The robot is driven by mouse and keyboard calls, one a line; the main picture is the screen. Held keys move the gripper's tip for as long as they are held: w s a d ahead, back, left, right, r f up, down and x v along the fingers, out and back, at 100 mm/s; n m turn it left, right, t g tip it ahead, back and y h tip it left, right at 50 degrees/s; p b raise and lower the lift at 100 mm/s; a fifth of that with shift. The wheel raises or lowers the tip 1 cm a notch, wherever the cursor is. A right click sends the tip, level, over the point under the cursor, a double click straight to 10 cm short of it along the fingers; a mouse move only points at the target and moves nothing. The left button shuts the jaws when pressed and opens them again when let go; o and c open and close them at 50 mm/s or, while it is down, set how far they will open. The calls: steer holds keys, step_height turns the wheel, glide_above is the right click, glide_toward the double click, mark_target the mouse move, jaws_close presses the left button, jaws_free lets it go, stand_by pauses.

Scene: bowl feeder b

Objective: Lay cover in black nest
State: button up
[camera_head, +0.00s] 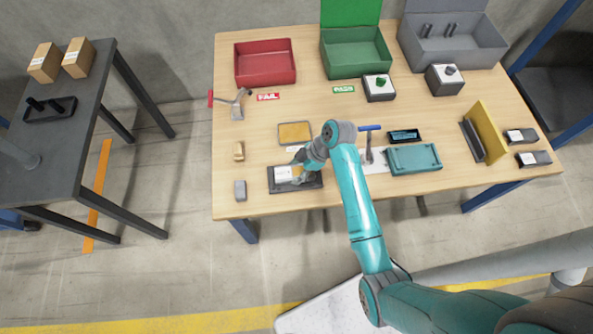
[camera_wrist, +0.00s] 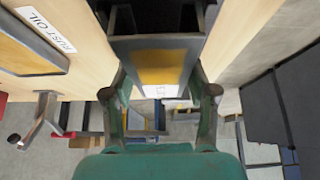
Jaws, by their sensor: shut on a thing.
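The black nest (camera_head: 312,185) lies near the front left of the table. A piece I take for the cover (camera_head: 283,174) shows a white face and a little orange, over or in the nest. My gripper (camera_head: 298,167) is above it, its tips largely hidden by my wrist. In the wrist view, my gripper (camera_wrist: 160,92) has its fingers either side of a dark-edged piece with an orange face (camera_wrist: 160,75) and white patch, and is shut on it. I cannot tell whether the cover is seated or slightly above the nest.
An orange-padded tray (camera_head: 294,133) lies just behind the nest. Small blocks (camera_head: 239,190) stand to its left. A blue-handled tool (camera_head: 370,145) and teal tray (camera_head: 413,158) lie right. Red (camera_head: 265,63), green (camera_head: 356,53) and grey bins (camera_head: 453,45) line the back.

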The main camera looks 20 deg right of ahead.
steer(key=shift+f, duration=0.35)
steer(key=shift+f, duration=0.15)
steer(key=o, duration=1.4)
steer(key=shift+o, duration=0.2)
steer(key=v, duration=1.2)
